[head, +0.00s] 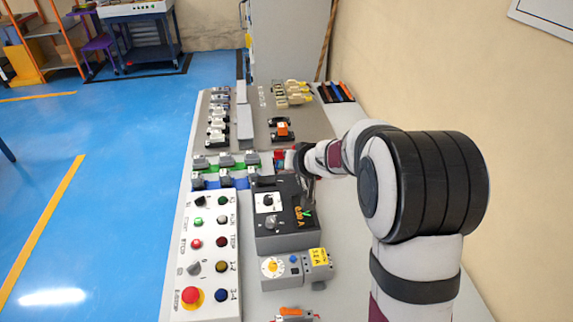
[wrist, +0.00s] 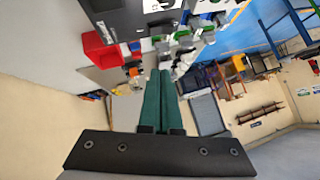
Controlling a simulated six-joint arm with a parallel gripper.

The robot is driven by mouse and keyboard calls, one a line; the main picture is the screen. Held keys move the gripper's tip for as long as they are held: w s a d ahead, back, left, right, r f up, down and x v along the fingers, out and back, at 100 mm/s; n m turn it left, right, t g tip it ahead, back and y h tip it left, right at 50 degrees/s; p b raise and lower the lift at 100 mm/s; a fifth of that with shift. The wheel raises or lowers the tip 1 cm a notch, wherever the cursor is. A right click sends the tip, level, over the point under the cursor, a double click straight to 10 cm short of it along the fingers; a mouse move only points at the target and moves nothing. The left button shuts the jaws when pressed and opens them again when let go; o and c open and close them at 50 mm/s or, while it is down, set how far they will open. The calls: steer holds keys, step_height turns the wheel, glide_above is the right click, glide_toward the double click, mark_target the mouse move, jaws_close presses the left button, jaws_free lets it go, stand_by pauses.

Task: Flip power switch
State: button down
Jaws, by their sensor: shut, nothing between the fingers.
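A black control box (head: 285,236) stands on the bench in the head view, with a white dial plate (head: 268,202) and a grey knob (head: 272,222) on its top. Which part is the power switch is too small to tell. My gripper (head: 311,190) is at the far right side of this box, small and partly hidden by my arm. In the wrist view its two green fingers (wrist: 160,76) are shut together and empty. A dark box-like surface (wrist: 125,15) shows above the fingertips; I cannot tell whether they touch it.
A white button panel (head: 212,250) with several coloured buttons and a red emergency stop (head: 191,296) lies to the left. A small grey unit with a yellow dial (head: 272,267) sits in front. A red bin (wrist: 100,50) shows in the wrist view. Rows of terminals fill the bench behind.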

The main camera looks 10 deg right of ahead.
steer(key=shift+a, duration=0.1)
glide_above(261, 177)
steer(key=s+d, duration=0.3)
steer(key=f, duration=0.6)
steer(key=shift+a+f, duration=0.15)
steer(key=shift+a, duration=0.1)
steer(key=shift+a+f, duration=0.25)
steer(key=shift+f, duration=0.4)
steer(key=shift+a+f, duration=0.25)
steer(key=shift+f, duration=0.35)
steer(key=shift+a+f, duration=0.2)
steer(key=shift+f, duration=0.4)
